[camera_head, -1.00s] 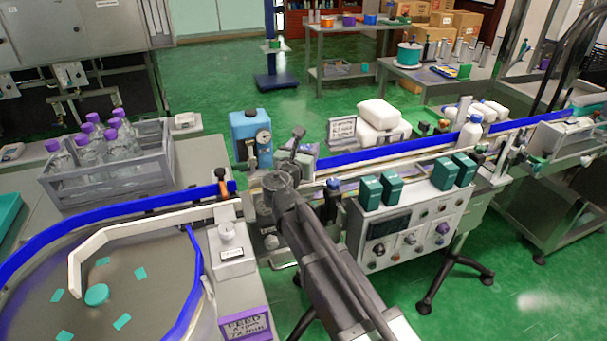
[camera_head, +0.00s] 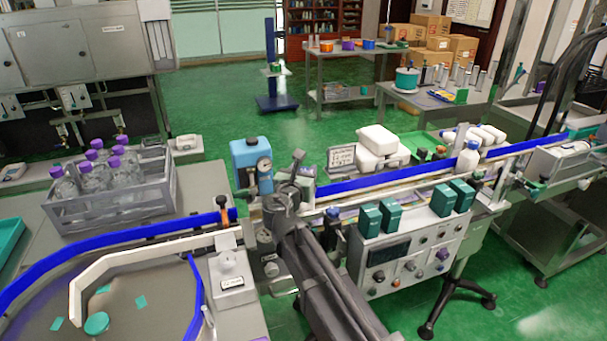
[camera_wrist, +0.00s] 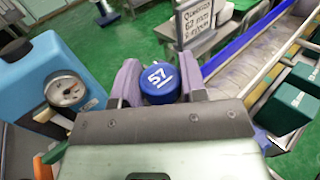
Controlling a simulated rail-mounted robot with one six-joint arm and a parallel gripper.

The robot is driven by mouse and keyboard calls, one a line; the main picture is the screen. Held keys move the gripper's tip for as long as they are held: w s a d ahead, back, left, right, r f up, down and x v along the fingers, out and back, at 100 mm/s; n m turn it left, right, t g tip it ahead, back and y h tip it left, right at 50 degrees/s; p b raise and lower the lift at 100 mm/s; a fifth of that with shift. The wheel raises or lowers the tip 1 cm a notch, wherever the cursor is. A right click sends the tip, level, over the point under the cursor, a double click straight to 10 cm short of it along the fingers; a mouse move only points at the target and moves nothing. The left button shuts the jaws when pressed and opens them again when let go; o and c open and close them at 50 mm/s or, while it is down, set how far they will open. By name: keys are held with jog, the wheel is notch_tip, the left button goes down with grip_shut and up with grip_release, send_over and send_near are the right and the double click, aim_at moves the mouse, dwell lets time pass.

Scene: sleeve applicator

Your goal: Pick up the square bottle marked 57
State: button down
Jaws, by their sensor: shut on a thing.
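The bottle marked 57 shows in the wrist view as a round blue cap (camera_wrist: 158,84) with a white underlined 57. Its body is hidden below the cap and behind my gripper. My gripper (camera_wrist: 160,92) has one greyish-purple finger on each side of the cap and is shut on the bottle. In the head view my arm reaches in from the bottom, and its end is over the conveyor, just right of the blue box with a gauge. The bottle cannot be made out there. Whether it is clear of the conveyor cannot be told.
The blue gauge box (camera_head: 250,158) stands close left of my gripper. Teal boxes (camera_head: 365,221) sit on a control panel to the right. A blue-railed conveyor (camera_head: 380,182) runs right, with a white blue-capped bottle (camera_head: 467,160) along it. A crate (camera_head: 125,207) of purple-capped bottles stands left.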

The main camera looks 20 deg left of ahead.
notch_tip(320, 180, up, 18)
jog(key=p, duration=1.7)
